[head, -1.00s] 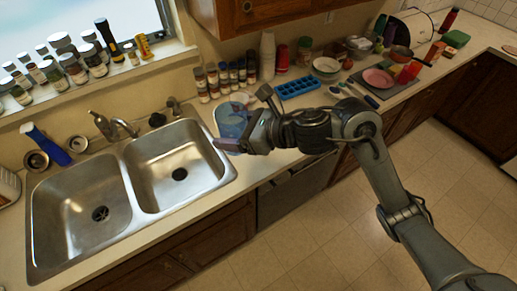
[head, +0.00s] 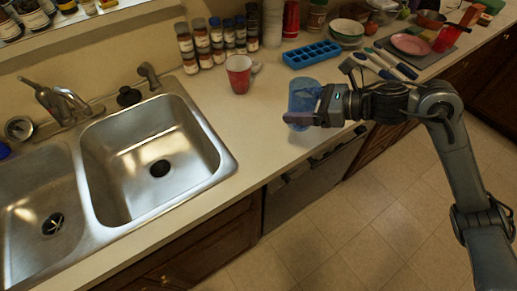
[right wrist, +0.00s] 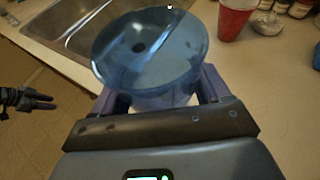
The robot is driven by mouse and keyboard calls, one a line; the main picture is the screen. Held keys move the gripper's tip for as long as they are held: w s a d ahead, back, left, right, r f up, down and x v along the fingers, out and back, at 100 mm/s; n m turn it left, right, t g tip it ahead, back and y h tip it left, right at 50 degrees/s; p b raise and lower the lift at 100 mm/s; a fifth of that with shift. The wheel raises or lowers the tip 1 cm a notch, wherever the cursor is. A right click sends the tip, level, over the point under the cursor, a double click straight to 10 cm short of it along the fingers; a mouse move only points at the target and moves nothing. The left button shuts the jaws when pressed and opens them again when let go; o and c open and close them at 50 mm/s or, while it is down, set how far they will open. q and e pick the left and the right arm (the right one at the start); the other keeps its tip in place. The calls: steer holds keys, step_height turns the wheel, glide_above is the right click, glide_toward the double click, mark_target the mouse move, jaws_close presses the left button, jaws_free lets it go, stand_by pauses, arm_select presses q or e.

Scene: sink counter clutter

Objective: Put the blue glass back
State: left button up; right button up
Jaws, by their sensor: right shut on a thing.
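The blue glass (head: 303,93) is see-through and stands upright in my right gripper (head: 302,119), near the counter's front edge above the dishwasher. In the right wrist view the blue glass (right wrist: 150,50) shows its round open rim, with the purple fingers of my right gripper (right wrist: 160,92) on either side of it. I cannot tell whether its base touches the counter. My left gripper (right wrist: 28,99) shows small and dark at the left edge of the right wrist view, away from the glass and over the floor. It is out of the head view.
A red cup (head: 239,74) stands left of the glass. Spice jars (head: 218,40) line the wall behind it. A blue ice tray (head: 311,54) and long-handled utensils (head: 390,64) lie behind and right. The double sink (head: 150,150) is at left. Counter between sink and glass is clear.

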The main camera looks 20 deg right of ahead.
steer(key=shift+s+d+f+b, duration=0.15)
steer(key=shift+f+b, duration=0.15)
steer(key=shift+f, duration=0.25)
steer(key=shift+d+f+b, duration=0.1)
steer(key=shift+f+b, duration=0.2)
steer(key=shift+f, duration=0.25)
steer(key=shift+a+f, duration=0.1)
steer(key=shift+f, duration=0.1)
steer(key=x, duration=0.4)
steer(key=f+x, duration=0.1)
steer(key=x, duration=0.4)
steer(key=f+x, duration=0.1)
steer(key=x, duration=0.3)
steer(key=shift+s, duration=0.25)
steer(key=shift+f, duration=2)
arm_select(q)
step_height(320, 180, down, 3)
steer(key=shift+s+r, duration=0.15)
steer(key=shift+r, duration=0.05)
steer(key=shift+f+b, duration=0.1)
steer(key=shift+b, duration=0.2)
arm_select(e)
steer(key=shift+f, duration=0.15)
steer(key=o, duration=1.2)
arm_select(q)
steer(key=shift+f, duration=0.1)
